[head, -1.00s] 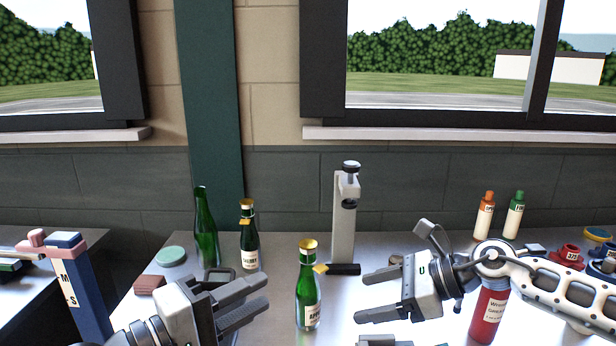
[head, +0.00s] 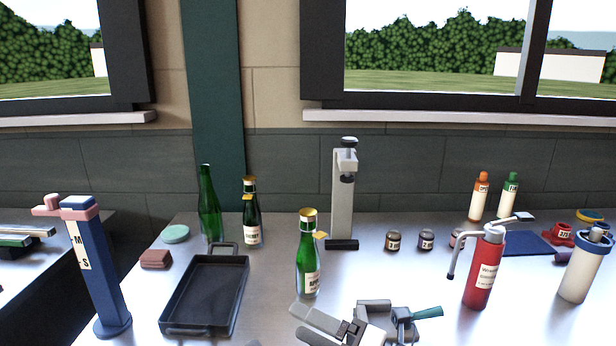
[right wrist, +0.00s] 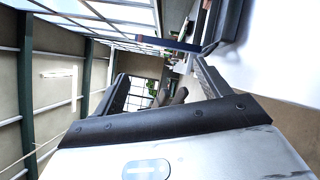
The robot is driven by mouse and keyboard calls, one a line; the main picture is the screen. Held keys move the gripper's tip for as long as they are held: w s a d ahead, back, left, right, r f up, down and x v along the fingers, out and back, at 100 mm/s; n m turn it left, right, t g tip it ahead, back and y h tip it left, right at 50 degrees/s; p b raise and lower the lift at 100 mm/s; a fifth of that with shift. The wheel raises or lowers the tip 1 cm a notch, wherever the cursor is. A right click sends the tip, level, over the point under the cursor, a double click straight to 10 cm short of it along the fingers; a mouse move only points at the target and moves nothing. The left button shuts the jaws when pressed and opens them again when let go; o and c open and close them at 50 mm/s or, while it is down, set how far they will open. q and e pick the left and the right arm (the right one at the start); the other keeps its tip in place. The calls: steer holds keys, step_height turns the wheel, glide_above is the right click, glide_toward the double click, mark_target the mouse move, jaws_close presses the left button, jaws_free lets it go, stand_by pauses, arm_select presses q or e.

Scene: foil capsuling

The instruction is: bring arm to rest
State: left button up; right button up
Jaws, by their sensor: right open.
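My right gripper (head: 301,322) is low at the bottom edge of the head view, jaws pointing left, open with nothing between them. In the right wrist view its two dark fingers (right wrist: 160,88) stand apart. A green bottle with a gold top (head: 309,262) stands upright on the table just beyond it, apart from the fingers. A second gold-topped bottle (head: 250,222) and a bare green bottle (head: 208,208) stand farther back left. My left gripper is out of the head view.
A dark tray (head: 175,328) lies at left. A grey upright stand (head: 343,205), small jars (head: 393,241), a red canister (head: 482,280) and a white container (head: 583,275) stand around.

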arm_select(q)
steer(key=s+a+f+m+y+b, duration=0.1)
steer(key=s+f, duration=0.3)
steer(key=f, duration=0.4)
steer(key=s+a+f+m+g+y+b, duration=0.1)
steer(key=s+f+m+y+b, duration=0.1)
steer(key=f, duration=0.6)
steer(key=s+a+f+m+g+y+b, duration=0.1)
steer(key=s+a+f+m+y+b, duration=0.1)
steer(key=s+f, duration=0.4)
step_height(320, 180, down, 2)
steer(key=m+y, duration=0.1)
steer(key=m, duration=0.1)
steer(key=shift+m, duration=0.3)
arm_select(e)
steer(key=s+d+f+m+h, duration=0.4)
steer(key=s+f+m, duration=0.1)
steer(key=f+m, duration=0.4)
steer(key=s+d+f+m+t+h, duration=0.1)
steer(key=s+d+f+m+h, duration=0.4)
steer(key=f+m, duration=0.3)
steer(key=s+d+f+m+h, duration=0.4)
steer(key=f+m, duration=0.5)
steer(key=m, duration=0.6)
steer(key=shift+s+d+f+t+h, duration=0.3)
steer(key=shift+s+h, duration=0.2)
steer(key=shift+s, duration=0.55)
